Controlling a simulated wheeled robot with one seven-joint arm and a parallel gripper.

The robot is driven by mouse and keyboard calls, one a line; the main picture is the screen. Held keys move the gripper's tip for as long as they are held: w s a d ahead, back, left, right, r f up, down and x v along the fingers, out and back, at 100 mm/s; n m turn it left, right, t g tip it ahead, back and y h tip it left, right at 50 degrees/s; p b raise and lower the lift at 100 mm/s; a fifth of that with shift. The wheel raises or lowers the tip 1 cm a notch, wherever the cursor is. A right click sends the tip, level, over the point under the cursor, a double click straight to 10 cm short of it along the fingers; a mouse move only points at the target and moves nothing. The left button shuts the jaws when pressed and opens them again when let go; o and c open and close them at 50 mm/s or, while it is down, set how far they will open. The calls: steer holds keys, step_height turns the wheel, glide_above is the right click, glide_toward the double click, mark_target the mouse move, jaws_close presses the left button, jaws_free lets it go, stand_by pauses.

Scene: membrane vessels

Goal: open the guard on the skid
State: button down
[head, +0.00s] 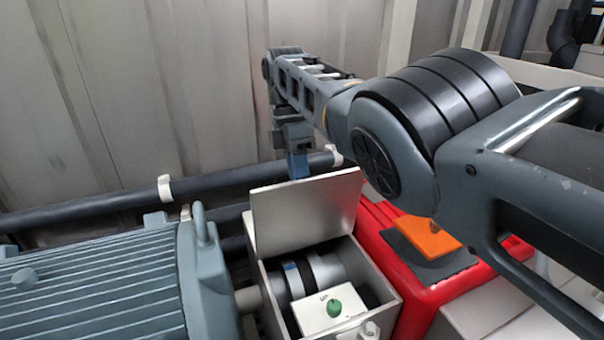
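The guard is a light grey box between the motor and the red unit. Its flat lid (306,213) stands raised at the far side of the box, so the box (385,287) is open at the top. A silver and dark shaft coupling (318,272) shows inside. My gripper (298,168) points down just behind the lid's top edge, with its blue finger part visible. The lid hides the fingertips, and I cannot tell whether they touch it or are apart.
A grey finned motor (95,290) stands at left. A small white box with a green knob (334,307) sits at the guard's near end. A red unit with an orange plate (428,238) is at right. Dark pipes (110,203) run along the wall behind.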

steer(key=shift+s+f, duration=0.15)
steer(key=shift+f, duration=0.25)
steer(key=c, duration=1.4)
jaws_free()
steer(key=shift+o, duration=1.4)
steer(key=shift+r, duration=0.15)
steer(key=shift+r, duration=0.2)
